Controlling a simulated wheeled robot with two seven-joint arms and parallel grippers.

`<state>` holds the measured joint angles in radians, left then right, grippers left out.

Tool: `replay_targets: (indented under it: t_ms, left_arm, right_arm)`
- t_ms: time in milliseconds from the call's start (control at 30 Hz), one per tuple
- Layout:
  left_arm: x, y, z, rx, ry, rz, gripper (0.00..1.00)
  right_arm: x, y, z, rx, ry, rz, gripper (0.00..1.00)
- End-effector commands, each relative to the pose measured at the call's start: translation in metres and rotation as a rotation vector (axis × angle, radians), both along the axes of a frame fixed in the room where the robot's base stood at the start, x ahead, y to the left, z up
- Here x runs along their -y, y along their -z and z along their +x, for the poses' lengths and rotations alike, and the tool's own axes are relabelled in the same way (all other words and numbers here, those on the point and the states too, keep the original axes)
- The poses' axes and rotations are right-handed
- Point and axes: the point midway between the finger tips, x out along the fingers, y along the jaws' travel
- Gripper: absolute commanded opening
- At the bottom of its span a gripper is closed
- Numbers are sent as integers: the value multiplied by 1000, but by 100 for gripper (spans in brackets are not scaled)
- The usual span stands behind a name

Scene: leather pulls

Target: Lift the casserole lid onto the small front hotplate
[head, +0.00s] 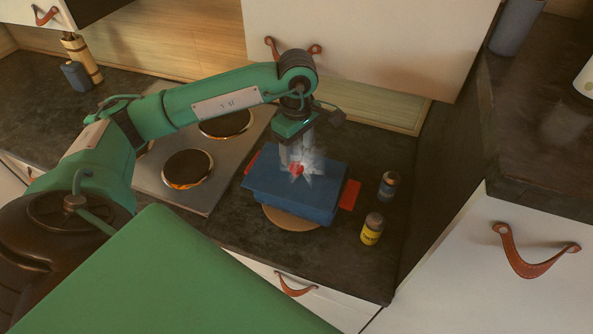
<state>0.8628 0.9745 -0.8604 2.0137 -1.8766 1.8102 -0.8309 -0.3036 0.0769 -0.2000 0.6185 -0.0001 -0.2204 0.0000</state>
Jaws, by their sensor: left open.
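A blue casserole (290,207) with red side handles stands on a round wooden board. Its blue lid (325,181) is on top, with a red knob (296,170) in the middle. My left gripper (297,168) points down over the lid, with its pale fingers around the knob and open. Steam-like white wisps blur the fingertips, so contact is hard to tell. A hotplate (188,167) with an orange glowing rim is at the front of the metal hob (205,203), left of the casserole. My right gripper is not in view.
Another hotplate (226,123) is further back; my left arm crosses above the hob and hides part of it. A yellow-labelled jar (372,230) and a dark jar (388,185) stand right of the casserole. A white cabinet (365,40) hangs behind the gripper.

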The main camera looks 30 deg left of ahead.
Motion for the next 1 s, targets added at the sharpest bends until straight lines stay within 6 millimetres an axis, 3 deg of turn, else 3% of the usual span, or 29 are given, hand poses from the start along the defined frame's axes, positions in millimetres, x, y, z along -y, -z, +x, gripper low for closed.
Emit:
replay_targets:
  t_ms: [267,600,867,1000]
  left_arm:
    - [-1,16,0,-3,0,-1,60]
    - [-2,56,2,-1,1,-2,60]
    - [-2,60,2,1,1,-1,60]
    - [-2,60,2,1,1,-1,34]
  right_arm:
    - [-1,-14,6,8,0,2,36]
    - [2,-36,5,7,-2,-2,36]
    - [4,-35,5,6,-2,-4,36]
    - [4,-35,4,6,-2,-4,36]
